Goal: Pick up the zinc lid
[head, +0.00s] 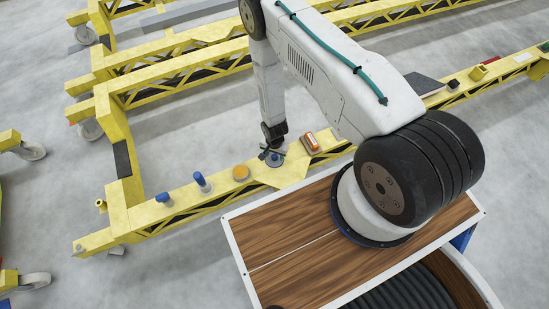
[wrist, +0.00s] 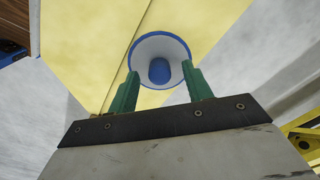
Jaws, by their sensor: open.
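The zinc lid (wrist: 145,50) is a round pale grey disc with a blue rim and a blue knob in its middle. It lies on the yellow beam in the wrist view. In the head view the lid (head: 274,161) is mostly hidden under my gripper (head: 272,149), with a bit of blue showing. In the wrist view my gripper (wrist: 160,69) is open, its two green fingers apart on either side of the knob, with their tips overlapping the lid's near edge. I cannot tell whether they touch the lid.
On the yellow trolley beam (head: 130,217) stand an orange round piece (head: 240,172), two blue-topped pieces (head: 201,182) (head: 164,199) and an orange-and-white box (head: 311,142) close to my gripper. A dark flat piece (head: 424,84) lies farther right. Grey floor lies around the trolleys.

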